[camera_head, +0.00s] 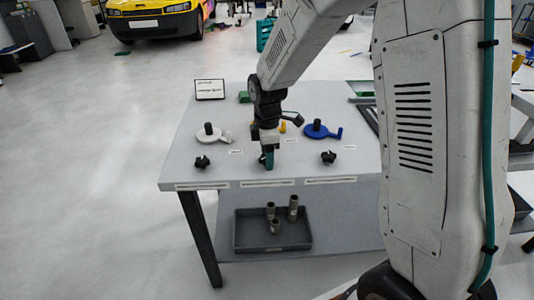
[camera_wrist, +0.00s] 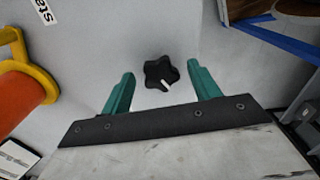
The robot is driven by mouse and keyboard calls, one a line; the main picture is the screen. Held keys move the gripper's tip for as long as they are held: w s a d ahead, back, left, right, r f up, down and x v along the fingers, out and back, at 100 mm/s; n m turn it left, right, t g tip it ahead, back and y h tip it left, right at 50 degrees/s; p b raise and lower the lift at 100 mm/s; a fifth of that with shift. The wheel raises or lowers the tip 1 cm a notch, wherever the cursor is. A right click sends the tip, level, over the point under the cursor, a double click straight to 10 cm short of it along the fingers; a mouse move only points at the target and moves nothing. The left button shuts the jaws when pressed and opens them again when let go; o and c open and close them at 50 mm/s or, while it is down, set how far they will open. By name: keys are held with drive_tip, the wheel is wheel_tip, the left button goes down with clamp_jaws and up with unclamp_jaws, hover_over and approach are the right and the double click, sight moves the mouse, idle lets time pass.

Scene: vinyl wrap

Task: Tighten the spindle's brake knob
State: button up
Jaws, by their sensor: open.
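A black lobed knob (camera_wrist: 161,70) with a white mark shows in the wrist view, between the fingertips of my gripper (camera_wrist: 160,76). The teal fingers are open, one on each side of the knob, with gaps that look clear. In the head view my gripper (camera_head: 268,160) points down over the front middle of the table and hides this knob. A yellow spindle part (camera_head: 283,126) shows partly behind the gripper; in the wrist view a yellow bracket with an orange roll (camera_wrist: 22,85) is at the left.
Other black knobs sit at left (camera_head: 202,162) and right (camera_head: 328,157), before a white spindle (camera_head: 213,135) and a blue spindle (camera_head: 320,130). A small sign (camera_head: 210,89) stands at the back left. A dark tray (camera_head: 255,245) with metal cylinders is on the lower shelf.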

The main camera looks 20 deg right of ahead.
drive_tip(key=c, duration=1)
drive_tip(key=shift+o, duration=0.2)
drive_tip(key=shift+m, duration=0.3)
drive_tip(key=m, duration=0.9)
drive_tip(key=shift+s+a+m, duration=0.1)
drive_tip(key=shift+m, duration=0.3)
drive_tip(key=m, duration=0.3)
drive_tip(key=shift+m, duration=0.3)
drive_tip(key=m, duration=0.3)
drive_tip(key=shift+a+m, duration=0.1)
drive_tip(key=shift+m, duration=0.2)
drive_tip(key=m, duration=0.6)
drive_tip(key=shift+m, duration=0.3)
